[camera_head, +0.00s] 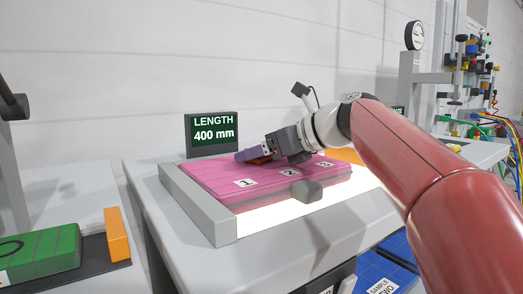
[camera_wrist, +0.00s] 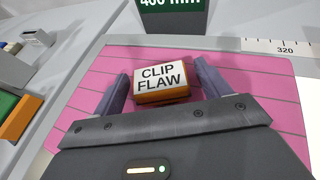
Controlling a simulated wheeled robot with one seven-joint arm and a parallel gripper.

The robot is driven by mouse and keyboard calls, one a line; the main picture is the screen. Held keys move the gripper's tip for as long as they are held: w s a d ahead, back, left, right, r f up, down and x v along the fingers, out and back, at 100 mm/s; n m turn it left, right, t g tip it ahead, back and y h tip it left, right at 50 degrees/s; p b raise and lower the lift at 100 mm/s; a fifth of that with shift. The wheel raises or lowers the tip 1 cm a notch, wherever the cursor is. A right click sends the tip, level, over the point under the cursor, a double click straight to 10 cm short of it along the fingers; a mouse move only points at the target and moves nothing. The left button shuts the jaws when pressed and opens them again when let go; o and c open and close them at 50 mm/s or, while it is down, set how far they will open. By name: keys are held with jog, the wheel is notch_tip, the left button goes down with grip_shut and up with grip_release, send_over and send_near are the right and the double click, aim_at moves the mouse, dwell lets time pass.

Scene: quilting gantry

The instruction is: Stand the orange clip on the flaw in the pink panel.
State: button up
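The orange clip (camera_wrist: 163,97) has a white top marked CLIP FLAW (camera_wrist: 161,77). It sits over the pink panel (camera_wrist: 75,115), between the two purple fingers of my gripper (camera_wrist: 163,84). A narrow gap shows on each side of the clip, so my gripper looks open around it.
A LENGTH 400 mm display (camera_head: 212,133) stands behind the panel. Labels 1, 2 and 3 and a dark grey rounded object (camera_head: 306,190) are at the panel's front. A green block (camera_head: 42,256) and an orange block (camera_head: 117,234) are at left. A scale (camera_wrist: 285,46) lies at the far right.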

jog(key=shift+d+r, duration=0.1)
jog(key=shift+r, duration=0.1)
jog(key=p+v, duration=0.1)
jog(key=v, duration=1)
jog(key=shift+s+d+p, duration=0.1)
jog(key=shift+s+p, duration=0.05)
jog(key=shift+p, duration=0.25)
jog(key=shift+s+d+r, duration=0.1)
jog(key=shift+s+d, duration=0.05)
